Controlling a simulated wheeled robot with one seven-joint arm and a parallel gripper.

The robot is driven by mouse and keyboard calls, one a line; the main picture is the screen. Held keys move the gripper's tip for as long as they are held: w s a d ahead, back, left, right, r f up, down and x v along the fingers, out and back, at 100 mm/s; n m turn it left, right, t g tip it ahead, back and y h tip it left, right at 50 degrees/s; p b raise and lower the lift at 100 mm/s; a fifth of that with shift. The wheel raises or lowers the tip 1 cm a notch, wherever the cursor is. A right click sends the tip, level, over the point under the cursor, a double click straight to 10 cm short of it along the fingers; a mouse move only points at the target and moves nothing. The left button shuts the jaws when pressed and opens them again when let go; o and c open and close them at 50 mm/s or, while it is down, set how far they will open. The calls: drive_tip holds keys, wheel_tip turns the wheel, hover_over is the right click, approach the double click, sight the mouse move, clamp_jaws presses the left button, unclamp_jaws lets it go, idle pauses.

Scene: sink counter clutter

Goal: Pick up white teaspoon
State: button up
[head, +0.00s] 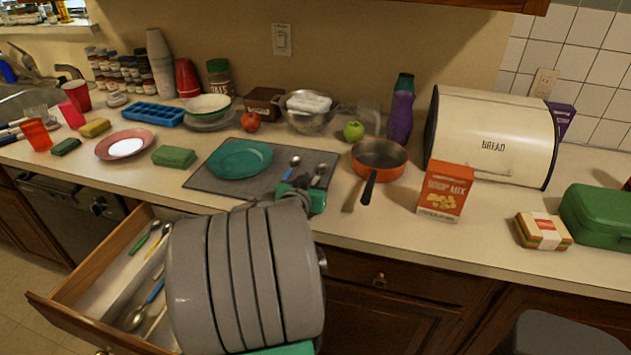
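Two small spoon-like utensils lie at the right end of the dark grey mat (215,185). One has a pale bowl (294,161), and the other (319,174) lies just right of it. I cannot tell which, if either, is the white teaspoon. The open drawer (62,307) also holds cutlery, including a metal spoon (135,319) and a pale handle (156,322). My gripper (302,190) is over the mat's front right corner, close to the two utensils. My own grey arm hides part of it, and its fingers are not clear.
A teal plate (240,158) lies on the mat. An orange pan (379,156) stands to the right, its handle pointing forward. Beyond it are an orange mix box (445,191) and a bread bin (492,135). My arm passes over the open drawer's right side.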

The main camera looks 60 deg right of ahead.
drive_tip(key=shift+a+f, duration=0.15)
drive_tip(key=shift+f, duration=0.15)
clamp_jaws()
